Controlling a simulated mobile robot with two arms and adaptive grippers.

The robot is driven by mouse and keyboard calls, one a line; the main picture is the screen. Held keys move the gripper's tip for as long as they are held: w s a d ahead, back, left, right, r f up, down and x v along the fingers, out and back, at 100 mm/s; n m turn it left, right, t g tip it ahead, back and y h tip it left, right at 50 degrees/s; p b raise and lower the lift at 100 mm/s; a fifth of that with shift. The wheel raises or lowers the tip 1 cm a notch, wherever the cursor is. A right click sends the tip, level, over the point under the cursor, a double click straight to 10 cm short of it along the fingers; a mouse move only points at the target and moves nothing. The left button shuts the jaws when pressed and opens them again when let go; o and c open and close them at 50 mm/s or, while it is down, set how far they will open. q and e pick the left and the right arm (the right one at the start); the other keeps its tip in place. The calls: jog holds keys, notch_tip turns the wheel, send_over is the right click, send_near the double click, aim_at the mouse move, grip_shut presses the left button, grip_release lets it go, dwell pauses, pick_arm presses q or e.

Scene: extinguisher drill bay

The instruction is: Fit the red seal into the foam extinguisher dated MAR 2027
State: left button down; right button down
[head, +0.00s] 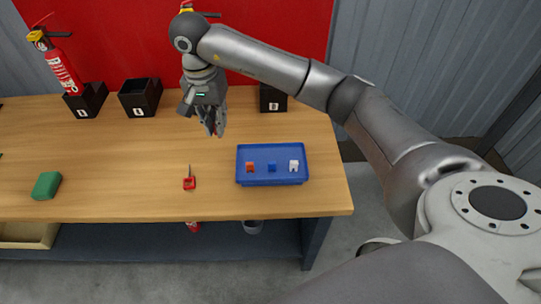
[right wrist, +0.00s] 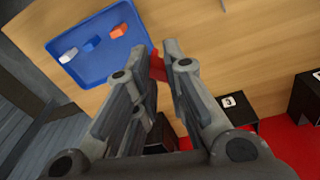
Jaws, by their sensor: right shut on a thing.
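My right gripper (head: 215,130) is above the back middle of the bench. In the right wrist view its fingers (right wrist: 166,58) are shut on a small red piece, which looks like the red seal (right wrist: 157,67); the fingers hide part of it. One red extinguisher (head: 64,70) with a yellow top stands in a black holder (head: 88,101) at the back left. Another extinguisher's yellow top (head: 186,6) shows behind my right arm, which hides most of it. I cannot read any date or type label. My left gripper is out of view.
A blue tray (head: 243,180) at the right holds an orange, a blue and a white piece. Black holders (head: 140,98) and (head: 272,98) stand at the back. A red pin-like item (head: 189,183) and a green block (head: 46,186) lie forward. The bench middle is mostly clear.

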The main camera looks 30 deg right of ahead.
jog(key=s+d+f+p, duration=0.1)
jog(key=d+f, duration=0.1)
jog(key=d, duration=0.2)
jog(key=s+d+f+p, duration=0.1)
jog(key=d+f, duration=0.2)
jog(key=d, duration=0.1)
jog(key=d+f+p, duration=0.1)
jog(key=d+f, duration=0.2)
jog(key=d, duration=0.1)
jog(key=shift+s+d+f, duration=0.15)
jog(key=shift+s+d, duration=0.15)
jog(key=shift+s, duration=0.1)
jog(key=shift+d+f, duration=0.15)
jog(key=shift+f, duration=0.1)
jog(key=f+p, duration=0.1)
jog(key=f, duration=0.1)
jog(key=shift+s+d+f+p, duration=0.2)
jog(key=shift+d+f+p, duration=0.1)
jog(key=shift+f+p, duration=0.1)
jog(key=shift+w+d+f, duration=0.1)
jog(key=shift+f, duration=0.45)
jog(key=shift+f, duration=0.1)
